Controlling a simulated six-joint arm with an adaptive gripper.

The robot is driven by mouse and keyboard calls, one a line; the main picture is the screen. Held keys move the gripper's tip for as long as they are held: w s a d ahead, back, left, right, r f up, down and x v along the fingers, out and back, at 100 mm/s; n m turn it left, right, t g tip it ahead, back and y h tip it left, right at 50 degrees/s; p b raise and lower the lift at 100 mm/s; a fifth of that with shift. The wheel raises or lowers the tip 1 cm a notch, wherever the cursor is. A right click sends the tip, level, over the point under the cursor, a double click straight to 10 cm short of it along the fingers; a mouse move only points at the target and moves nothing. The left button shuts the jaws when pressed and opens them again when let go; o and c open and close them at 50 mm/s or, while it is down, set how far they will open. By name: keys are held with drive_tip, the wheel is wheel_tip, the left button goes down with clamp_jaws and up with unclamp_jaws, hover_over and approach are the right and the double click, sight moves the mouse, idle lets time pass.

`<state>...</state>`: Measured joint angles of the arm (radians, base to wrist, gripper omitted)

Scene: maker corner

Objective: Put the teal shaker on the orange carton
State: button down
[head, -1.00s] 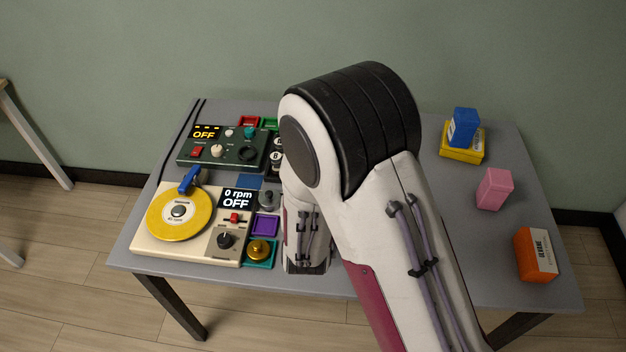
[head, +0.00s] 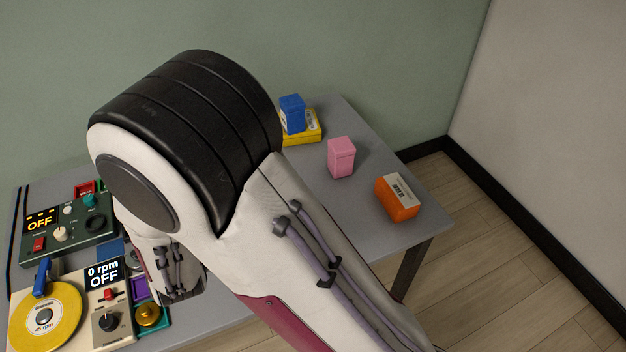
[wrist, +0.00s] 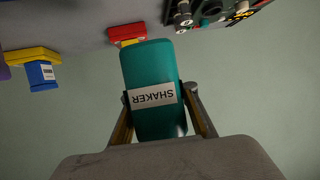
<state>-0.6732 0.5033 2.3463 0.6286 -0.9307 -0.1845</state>
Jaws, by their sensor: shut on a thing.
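The teal shaker (wrist: 152,70), with a white label reading SHAKER, fills the middle of the wrist view. My gripper (wrist: 158,103) is shut on it, one finger on each side, and the shaker looks clear of the table. In the head view my own arm hides the gripper and the shaker. The orange carton (head: 402,204) with a white label lies near the right front corner of the table, with nothing on top of it.
A pink block (head: 341,158) stands behind the orange carton. A blue block (head: 293,114) rests on a yellow box (head: 302,138) further back. A turntable (head: 45,318) and a green control box (head: 65,240) occupy the left. Table around the carton is clear.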

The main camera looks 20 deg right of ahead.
drive_tip(key=w+d+r+m+g+h, duration=0.1)
drive_tip(key=w+d+r+m+h, duration=0.15)
drive_tip(key=d, duration=0.85)
drive_tip(key=w+d+r+m+g+h, duration=0.15)
drive_tip(key=d+m+h, duration=0.25)
drive_tip(key=d, duration=0.7)
drive_tip(key=w+d+r+m+g+h, duration=0.1)
drive_tip(key=w+d+r+m+h, duration=0.2)
drive_tip(key=d, duration=0.8)
drive_tip(key=s+d+f+m+g+h, duration=0.1)
drive_tip(key=s+d+m+g+h, duration=0.3)
drive_tip(key=d, duration=0.6)
drive_tip(key=s+d+f+m+g, duration=0.1)
drive_tip(key=s+d+m+g, duration=0.1)
drive_tip(key=s+d, duration=0.6)
drive_tip(key=s+d+f+m+g+h, duration=0.1)
drive_tip(key=s+d+m+g, duration=0.25)
drive_tip(key=d, duration=0.95)
drive_tip(key=shift+w+a+f, duration=0.1)
drive_tip(key=shift+f, duration=1.1)
drive_tip(key=shift+w+a+f, duration=0.1)
drive_tip(key=shift+f, duration=1.1)
drive_tip(key=shift+f, duration=0.1)
wheel_tip(320, 180, down, 6)
